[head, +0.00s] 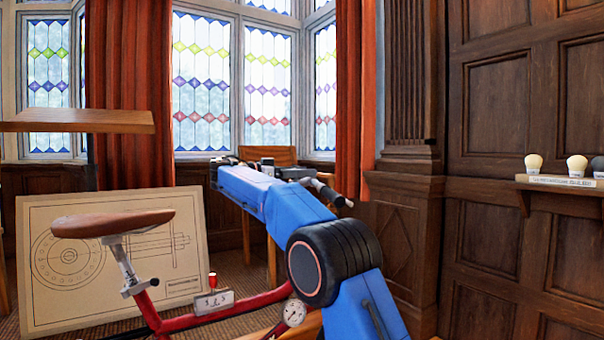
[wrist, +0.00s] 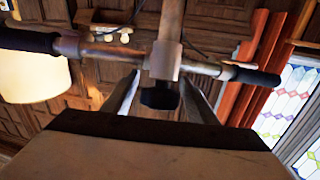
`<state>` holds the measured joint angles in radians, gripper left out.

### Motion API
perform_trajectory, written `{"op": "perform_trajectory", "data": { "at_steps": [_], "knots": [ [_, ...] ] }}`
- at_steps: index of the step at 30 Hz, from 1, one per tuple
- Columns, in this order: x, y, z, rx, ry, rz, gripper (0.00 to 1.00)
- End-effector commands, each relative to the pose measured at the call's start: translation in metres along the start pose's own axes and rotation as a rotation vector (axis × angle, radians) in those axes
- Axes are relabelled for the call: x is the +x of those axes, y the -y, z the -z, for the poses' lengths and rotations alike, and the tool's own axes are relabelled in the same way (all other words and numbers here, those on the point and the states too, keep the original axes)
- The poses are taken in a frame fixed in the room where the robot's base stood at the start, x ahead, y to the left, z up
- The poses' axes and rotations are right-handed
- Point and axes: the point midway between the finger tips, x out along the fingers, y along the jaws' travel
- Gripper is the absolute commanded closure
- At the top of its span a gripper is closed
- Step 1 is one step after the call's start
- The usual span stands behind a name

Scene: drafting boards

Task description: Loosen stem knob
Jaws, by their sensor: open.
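The bike-like stand has a brown saddle (head: 113,222) and a red frame (head: 175,322) in the head view. In the wrist view, a metal handlebar (wrist: 110,48) with black grips crosses the picture. A stem (wrist: 166,50) runs through its middle. A dark knob (wrist: 160,97) sits at the stem's end. My gripper (wrist: 163,98) is open, with one finger on each side of the knob; I cannot tell whether they touch it. In the head view my blue arm hides most of the handlebar and stem; one black grip (head: 337,197) shows at the right.
A drawing board (head: 60,305) leans behind the saddle. A dial gauge (head: 293,313) and a small numbered plate (head: 214,302) sit on the frame. A wooden chair (head: 284,155) stands behind my arm. A wall shelf (head: 560,184) with several pale-topped objects is at the right.

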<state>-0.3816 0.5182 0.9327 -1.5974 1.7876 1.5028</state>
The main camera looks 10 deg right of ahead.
Motion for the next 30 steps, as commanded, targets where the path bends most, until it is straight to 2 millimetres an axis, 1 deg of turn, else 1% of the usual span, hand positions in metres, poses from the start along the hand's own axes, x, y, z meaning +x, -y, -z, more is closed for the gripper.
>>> {"op": "perform_trajectory", "data": {
  "at_steps": [6,11,12,22,26,30],
  "knots": [
    [0.0001,0.0,0.0,0.0,0.0,0.0,0.47],
    [0.0,0.0,-0.0001,0.0,0.0,0.0,0.86],
    [0.0,0.0,0.0,0.0,0.0,0.0,0.89],
    [-0.0003,0.001,0.0,-0.014,0.0,0.037,0.88],
    [-0.0005,0.0024,0.0004,-0.035,0.001,0.095,0.88],
    [-0.0009,0.0054,0.0008,-0.068,0.0,0.19,0.89]
  ]
}}
